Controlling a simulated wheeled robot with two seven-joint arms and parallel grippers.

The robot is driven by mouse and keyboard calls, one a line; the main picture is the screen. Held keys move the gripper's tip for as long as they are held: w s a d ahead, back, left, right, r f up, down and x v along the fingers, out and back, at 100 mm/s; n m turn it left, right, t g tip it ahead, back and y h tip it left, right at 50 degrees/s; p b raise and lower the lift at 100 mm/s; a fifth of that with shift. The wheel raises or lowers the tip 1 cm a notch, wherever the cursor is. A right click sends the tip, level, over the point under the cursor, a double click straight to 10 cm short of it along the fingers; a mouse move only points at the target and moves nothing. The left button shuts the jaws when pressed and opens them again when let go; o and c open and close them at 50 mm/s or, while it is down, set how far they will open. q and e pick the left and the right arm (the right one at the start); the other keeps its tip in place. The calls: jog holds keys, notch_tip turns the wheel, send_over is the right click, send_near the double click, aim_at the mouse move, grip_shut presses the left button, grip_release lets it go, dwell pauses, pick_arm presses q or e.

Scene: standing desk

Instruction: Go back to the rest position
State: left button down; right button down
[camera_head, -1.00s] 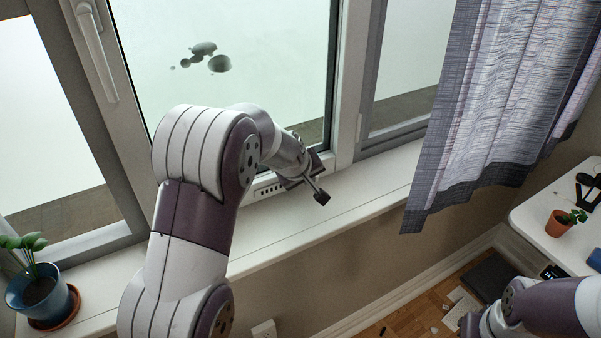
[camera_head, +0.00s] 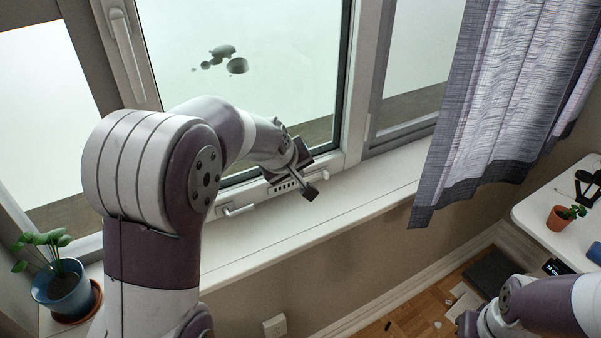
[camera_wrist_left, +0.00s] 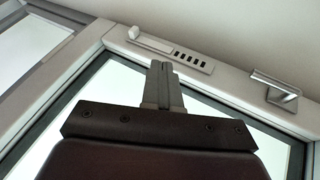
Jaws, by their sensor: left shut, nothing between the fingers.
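My left gripper (camera_head: 309,192) is in front of the bottom frame of the window, just above the white sill (camera_head: 262,241). In the left wrist view its fingers (camera_wrist_left: 160,72) are together with nothing between them. They point toward the slotted vent strip (camera_wrist_left: 186,57) on the window frame. I cannot tell whether they touch it. My right gripper (camera_head: 467,323) is low at the right edge of the head view, partly hidden by its own arm, and its fingers do not show clearly.
A window handle (camera_head: 124,48) and a lower metal handle (camera_head: 238,210) are close to my left arm. A potted plant (camera_head: 62,290) stands on the sill at left. A curtain (camera_head: 500,100) hangs at right. A white desk (camera_head: 540,215) holds a small orange pot (camera_head: 559,218).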

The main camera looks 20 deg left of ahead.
pick_arm(q)
jog(key=shift+s+r, duration=0.25)
jog(key=shift+r, duration=0.1)
